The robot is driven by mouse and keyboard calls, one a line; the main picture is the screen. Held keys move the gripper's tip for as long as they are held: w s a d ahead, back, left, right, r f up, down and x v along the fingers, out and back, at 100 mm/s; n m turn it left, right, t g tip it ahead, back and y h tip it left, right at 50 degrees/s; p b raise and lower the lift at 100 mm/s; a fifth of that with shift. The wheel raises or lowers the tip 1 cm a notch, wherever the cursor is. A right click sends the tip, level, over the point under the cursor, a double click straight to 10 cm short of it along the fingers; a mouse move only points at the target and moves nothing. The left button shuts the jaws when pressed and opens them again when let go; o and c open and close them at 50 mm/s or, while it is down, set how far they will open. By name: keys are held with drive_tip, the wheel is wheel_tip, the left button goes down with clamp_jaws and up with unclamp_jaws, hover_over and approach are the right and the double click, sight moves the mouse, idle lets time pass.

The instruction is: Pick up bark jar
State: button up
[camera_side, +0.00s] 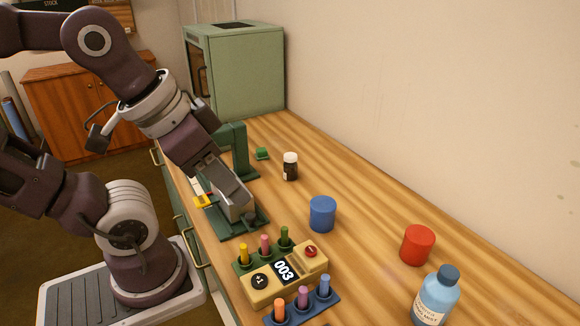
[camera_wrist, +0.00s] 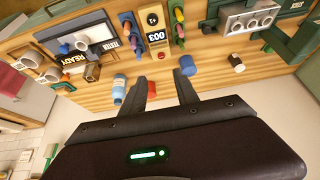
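A small dark brown jar with a white lid (camera_side: 290,166) stands upright on the wooden table, right of the green stand. It is the likeliest bark jar, but I cannot read its label. In the wrist view a small dark jar with a pale lid (camera_wrist: 236,62) shows to the right of the fingers. My gripper (camera_wrist: 165,78) is open, with two dark fingers apart and nothing between them. It is well clear of the jar. In the side view my arm reaches down over the table's near edge by the green stand, and the fingertips cannot be made out.
A blue cup (camera_side: 322,214) stands in front of the jar. A red cup (camera_side: 417,245) and a blue bottle (camera_side: 437,297) are farther right. A counter box (camera_side: 262,291) with colored sticks lies in front. The green stand (camera_side: 241,146) is left of the jar. A green cabinet (camera_side: 240,70) stands behind.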

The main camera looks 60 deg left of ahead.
drive_tip(key=o, duration=0.6)
drive_tip(key=w+a+n+t+y, duration=0.1)
drive_tip(key=w+a, duration=0.3)
drive_tip(key=w, duration=0.6)
drive_tip(key=n+t+y, duration=0.5)
drive_tip(key=y, duration=0.1)
hover_over(289, 156)
drive_tip(key=f, duration=1.4)
drive_tip(key=shift+w+f, duration=0.25)
drive_tip(key=shift+f, duration=0.1)
wheel_tip(289, 156, down, 7)
drive_tip(key=shift+x, duration=1.5)
